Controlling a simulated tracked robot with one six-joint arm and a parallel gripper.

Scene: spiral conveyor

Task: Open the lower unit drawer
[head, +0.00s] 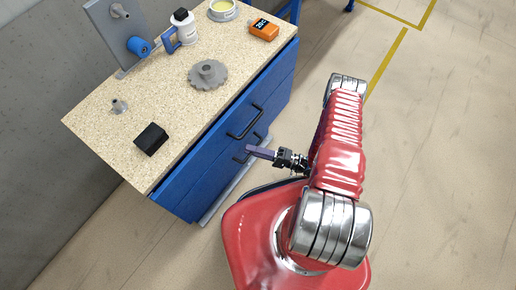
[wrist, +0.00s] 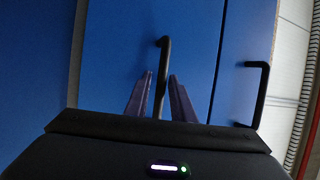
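The blue unit (head: 190,185) has two dark bar handles on its front. The lower drawer's handle (head: 240,158) is partly hidden by my gripper (head: 250,151) in the head view. In the wrist view, this handle (wrist: 164,62) runs between the two purple fingers of my gripper (wrist: 161,76). The fingers are open, with a gap visible on each side of the bar. The lower drawer front (wrist: 120,45) looks flush with the unit. The upper handle (wrist: 264,90) is to the right in the wrist view and above in the head view (head: 244,124).
The worktop (head: 165,100) holds a grey gear (head: 208,75), a black block (head: 151,139), an orange meter (head: 264,30), a white bottle (head: 183,30) and a grey stand with a blue part (head: 140,47). A grey wall (head: 40,60) is at the left. Floor to the right is clear.

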